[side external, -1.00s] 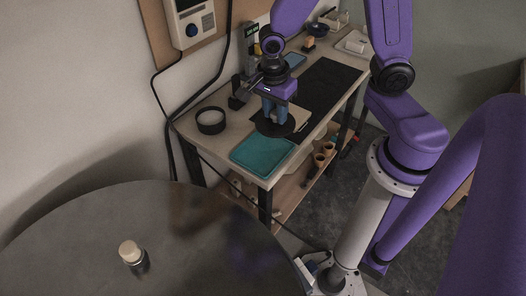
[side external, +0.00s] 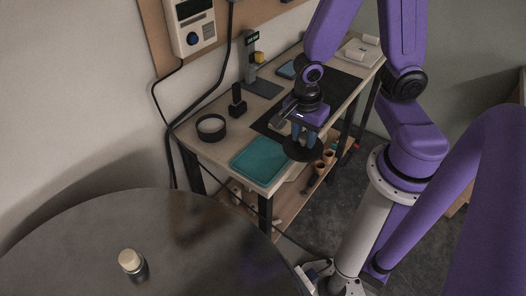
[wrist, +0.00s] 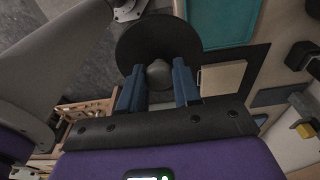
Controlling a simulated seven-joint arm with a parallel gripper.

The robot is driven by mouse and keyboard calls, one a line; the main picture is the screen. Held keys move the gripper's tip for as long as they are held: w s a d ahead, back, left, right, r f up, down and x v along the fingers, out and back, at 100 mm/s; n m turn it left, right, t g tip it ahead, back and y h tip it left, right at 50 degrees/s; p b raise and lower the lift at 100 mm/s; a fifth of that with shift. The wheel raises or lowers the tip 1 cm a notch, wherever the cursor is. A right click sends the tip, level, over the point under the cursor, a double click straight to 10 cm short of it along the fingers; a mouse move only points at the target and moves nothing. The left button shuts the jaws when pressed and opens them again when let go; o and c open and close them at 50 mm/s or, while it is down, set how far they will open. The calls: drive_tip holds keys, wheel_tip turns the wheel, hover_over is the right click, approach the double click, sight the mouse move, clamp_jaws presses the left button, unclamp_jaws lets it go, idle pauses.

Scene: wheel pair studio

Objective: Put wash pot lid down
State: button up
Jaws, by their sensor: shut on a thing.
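The wash pot lid (wrist: 131,42) is a dark round disc with a grey knob (wrist: 158,75). My gripper (wrist: 159,92) is shut on the knob, one blue finger on each side. In the side view my gripper (side external: 302,140) points down with the lid (side external: 303,151) level below it, overlapping the bench's front edge. Its height above the bench is hard to tell. The pot (side external: 211,127), a black round vessel with a pale inside, stands uncovered at the bench's left.
A teal tray (side external: 262,162) lies at the bench's near end, also in the wrist view (wrist: 224,22). A dark mat (side external: 335,88), a scale-like stand (side external: 255,75) and a small black post (side external: 238,100) are behind. Several brown cups sit on the lower shelf.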

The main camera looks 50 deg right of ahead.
drive_tip(key=shift+w+a+f, duration=0.1)
drive_tip(key=shift+w+f, duration=0.25)
drive_tip(key=shift+w, duration=0.4)
drive_tip(key=shift+w+f, duration=0.3)
drive_tip(key=shift+w, duration=0.4)
drive_tip(key=w+f, duration=0.2)
drive_tip(key=w, duration=0.1)
drive_tip(key=w+f, duration=0.5)
drive_tip(key=shift+w+a+f, duration=0.2)
drive_tip(key=shift+w+a, duration=0.05)
drive_tip(key=shift+w, duration=0.15)
drive_tip(key=shift+w+f, duration=0.2)
drive_tip(key=shift+f, duration=1.55)
drive_tip(key=o, duration=1.1)
drive_tip(key=shift+f, duration=0.1)
drive_tip(key=shift+c, duration=0.2)
